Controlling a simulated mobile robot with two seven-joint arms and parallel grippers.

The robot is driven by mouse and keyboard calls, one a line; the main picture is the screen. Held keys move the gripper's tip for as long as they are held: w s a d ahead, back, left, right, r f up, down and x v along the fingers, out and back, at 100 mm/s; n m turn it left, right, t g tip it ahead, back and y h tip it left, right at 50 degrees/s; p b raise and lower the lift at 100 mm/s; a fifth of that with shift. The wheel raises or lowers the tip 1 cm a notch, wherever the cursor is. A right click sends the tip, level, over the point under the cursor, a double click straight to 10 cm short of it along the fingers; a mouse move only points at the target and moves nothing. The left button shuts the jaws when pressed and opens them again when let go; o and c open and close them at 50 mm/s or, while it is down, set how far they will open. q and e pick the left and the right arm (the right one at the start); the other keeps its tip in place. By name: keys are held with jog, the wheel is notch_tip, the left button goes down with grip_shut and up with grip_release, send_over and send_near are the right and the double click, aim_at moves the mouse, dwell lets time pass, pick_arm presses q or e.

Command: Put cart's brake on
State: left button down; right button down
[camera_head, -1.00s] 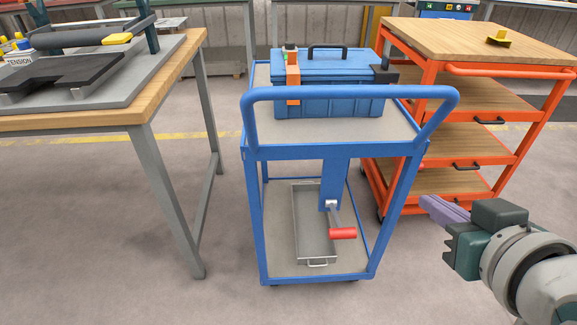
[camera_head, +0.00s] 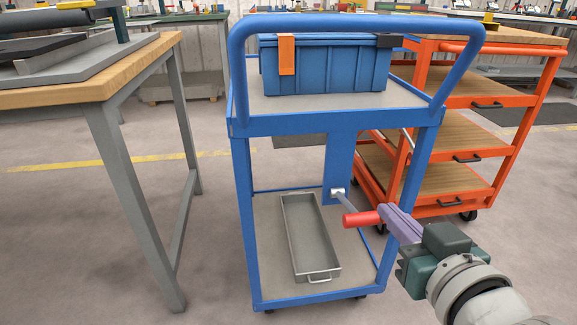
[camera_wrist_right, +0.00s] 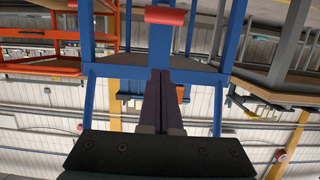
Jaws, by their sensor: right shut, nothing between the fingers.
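The blue cart (camera_head: 340,122) stands in the middle of the head view. Its brake lever is a short grey arm with a red handle (camera_head: 361,219), reaching down and right from a pivot on the cart's blue centre post (camera_head: 338,160). My right gripper (camera_head: 386,214) is shut and empty, with its purple fingers at the right end of the handle. I cannot tell whether they touch. In the right wrist view the red handle (camera_wrist_right: 165,15) is at the top edge, apart in the picture from the closed fingertips (camera_wrist_right: 160,72). My left gripper is not in view.
A blue toolbox (camera_head: 325,68) sits on the cart's top shelf, and a grey metal tray (camera_head: 310,240) lies on the lower one. An orange shelf cart (camera_head: 465,137) stands close behind at the right. A wooden-topped workbench (camera_head: 130,72) is at the left. Floor between bench and cart is clear.

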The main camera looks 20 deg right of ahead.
jog(key=b, duration=0.5)
send_over(364, 223)
jog(key=w, duration=0.2)
jog(key=f, duration=0.2)
jog(key=shift+d+f, duration=0.25)
jog(key=shift+f, duration=0.1)
jog(key=f, duration=0.1)
jog(key=s+f, duration=0.1)
jog(key=shift+s+a+f+b, duration=0.2)
jog(key=shift+s+f+b, duration=0.1)
jog(key=shift+f+b, duration=0.1)
jog(key=shift+s+f, duration=0.15)
jog(key=shift+s, duration=0.05)
